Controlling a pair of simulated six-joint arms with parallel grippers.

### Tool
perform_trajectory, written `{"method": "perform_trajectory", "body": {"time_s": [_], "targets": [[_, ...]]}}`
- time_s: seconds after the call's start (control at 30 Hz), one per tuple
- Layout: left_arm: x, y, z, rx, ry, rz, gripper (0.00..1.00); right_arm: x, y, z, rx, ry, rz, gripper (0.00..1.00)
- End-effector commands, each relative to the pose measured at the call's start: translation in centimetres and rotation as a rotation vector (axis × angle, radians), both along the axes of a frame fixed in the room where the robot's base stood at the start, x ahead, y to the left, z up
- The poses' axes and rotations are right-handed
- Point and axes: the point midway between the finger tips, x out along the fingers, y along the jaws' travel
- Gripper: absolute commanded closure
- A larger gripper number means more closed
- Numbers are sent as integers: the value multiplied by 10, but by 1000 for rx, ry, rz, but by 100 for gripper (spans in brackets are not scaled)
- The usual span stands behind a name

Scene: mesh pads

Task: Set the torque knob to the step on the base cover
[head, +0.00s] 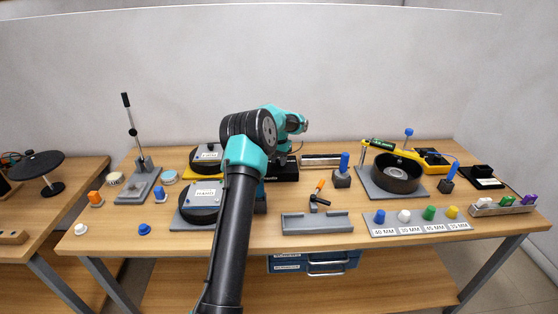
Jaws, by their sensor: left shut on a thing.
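My left arm rises through the middle of the head view and bends over at a black and teal elbow. Its wrist hangs over a small black box (288,174) at the back of the table. My left gripper (282,157) points down there, small and partly hidden. It is shut on what seems to be the torque knob on the box; the knob's setting cannot be read. Two round black housings with labelled grey covers stand left of the arm, a front cover (206,193) and a back cover (208,154). Their labels are too small to read. My right gripper is not in view.
A grey cradle (318,224) lies in front of an orange-handled tool (318,190). A black bowl (397,178) on a grey plate and a row of coloured knobs (430,214) stand to the right. A tall lever (132,130) stands left. The front left tabletop is mostly clear.

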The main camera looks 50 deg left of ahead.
Motion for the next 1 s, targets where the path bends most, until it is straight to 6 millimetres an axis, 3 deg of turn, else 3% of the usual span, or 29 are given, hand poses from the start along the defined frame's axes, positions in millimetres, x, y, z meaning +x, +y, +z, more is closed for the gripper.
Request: {"method": "perform_trajectory", "body": {"time_s": [0.6, 1.0], "targets": [[0, 0, 0, 0, 0, -558, 91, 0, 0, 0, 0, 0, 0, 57], [0, 1, 0, 0, 0, -731, 91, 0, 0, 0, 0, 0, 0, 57]]}}
